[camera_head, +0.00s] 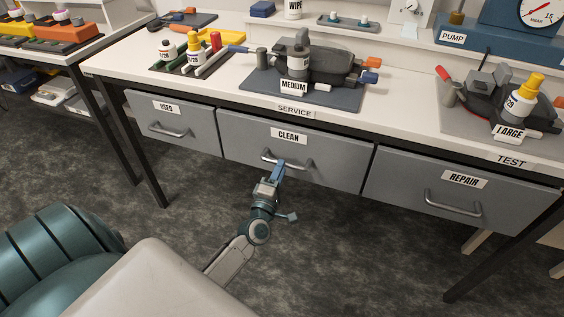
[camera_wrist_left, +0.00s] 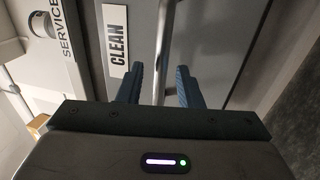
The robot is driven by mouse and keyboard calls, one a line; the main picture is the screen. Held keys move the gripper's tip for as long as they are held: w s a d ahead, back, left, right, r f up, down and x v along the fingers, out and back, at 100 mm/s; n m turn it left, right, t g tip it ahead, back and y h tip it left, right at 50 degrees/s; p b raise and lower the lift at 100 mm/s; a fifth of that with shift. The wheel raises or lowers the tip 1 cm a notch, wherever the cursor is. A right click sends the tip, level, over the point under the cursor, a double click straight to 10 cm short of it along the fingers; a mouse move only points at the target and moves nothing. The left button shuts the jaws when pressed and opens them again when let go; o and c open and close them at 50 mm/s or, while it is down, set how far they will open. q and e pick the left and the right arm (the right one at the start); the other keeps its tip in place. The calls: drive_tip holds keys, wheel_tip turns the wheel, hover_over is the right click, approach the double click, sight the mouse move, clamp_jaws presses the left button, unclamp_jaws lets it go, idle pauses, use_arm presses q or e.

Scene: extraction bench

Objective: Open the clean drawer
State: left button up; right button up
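The clean drawer (camera_head: 335,165) is the grey middle drawer under the bench, with a "CLEAN" label. Its front looks flush with its neighbours, so it looks closed. Its metal bar handle (camera_head: 300,166) is partly hidden by my left gripper (camera_head: 280,168). In the left wrist view, the handle (camera_wrist_left: 163,45) runs between the two blue fingers of my left gripper (camera_wrist_left: 159,82). The fingers are apart, with a gap on each side of the bar. The "CLEAN" label (camera_wrist_left: 115,40) shows beside them. My right gripper is in neither view.
The used drawer (camera_head: 195,130) is to the left and the repair drawer (camera_head: 410,190) to the right. The bench top (camera_head: 225,85) above holds bottles, tools and pump parts on mats. A dark bench leg (camera_head: 148,165) stands at the left. The floor (camera_head: 340,255) before the drawers is clear.

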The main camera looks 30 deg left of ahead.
use_arm(q)
drive_tip(key=shift+x, duration=1.5)
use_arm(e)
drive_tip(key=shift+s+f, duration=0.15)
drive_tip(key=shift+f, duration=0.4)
use_arm(q)
drive_tip(key=shift+c, duration=0.4)
drive_tip(key=shift+f, duration=0.1)
clamp_jaws()
